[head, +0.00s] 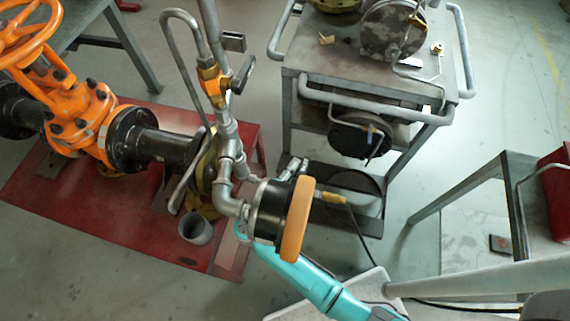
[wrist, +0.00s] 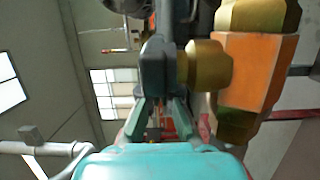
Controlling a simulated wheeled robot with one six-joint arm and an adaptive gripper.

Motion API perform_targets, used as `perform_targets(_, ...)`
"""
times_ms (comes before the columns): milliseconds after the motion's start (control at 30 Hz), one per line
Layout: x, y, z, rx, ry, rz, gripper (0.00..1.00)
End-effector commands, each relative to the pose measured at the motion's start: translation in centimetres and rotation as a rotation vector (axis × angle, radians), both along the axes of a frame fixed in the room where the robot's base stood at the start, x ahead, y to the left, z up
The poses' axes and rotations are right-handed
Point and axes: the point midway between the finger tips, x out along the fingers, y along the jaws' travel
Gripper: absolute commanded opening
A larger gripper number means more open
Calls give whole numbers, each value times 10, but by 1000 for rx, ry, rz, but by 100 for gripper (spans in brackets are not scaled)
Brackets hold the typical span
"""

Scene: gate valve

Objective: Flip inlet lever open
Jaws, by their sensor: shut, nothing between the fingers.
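The orange-and-brass valve body (head: 212,82) sits on the grey upright pipe in the head view. A dark grey lever (head: 243,74) sticks out at its right. In the wrist view the orange valve body (wrist: 252,70) fills the right side, with a brass stem (wrist: 207,65) and a dark grey lever part (wrist: 157,68) to its left. My gripper (wrist: 157,112) is shut and empty, its fingertips just below the lever part in the picture. I cannot tell whether they touch it. In the head view my gripper is hidden behind the orange-rimmed round gauge.
The orange-rimmed black gauge (head: 282,215) stands in front of my arm. An orange handwheel valve (head: 80,110) and black pipe lie left on a red base plate (head: 90,215). A grey cart (head: 385,70) stands behind. Bare floor shows between cart and right-hand table.

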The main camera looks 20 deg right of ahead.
Motion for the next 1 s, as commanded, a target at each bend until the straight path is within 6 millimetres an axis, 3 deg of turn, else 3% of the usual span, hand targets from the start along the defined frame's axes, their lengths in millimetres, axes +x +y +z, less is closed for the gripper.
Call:
perform_targets(767, -2, -8, 0, 0, 0, -1, 0)
perform_targets(1000, 10, -10, 0, 1, -1, -3, 0)
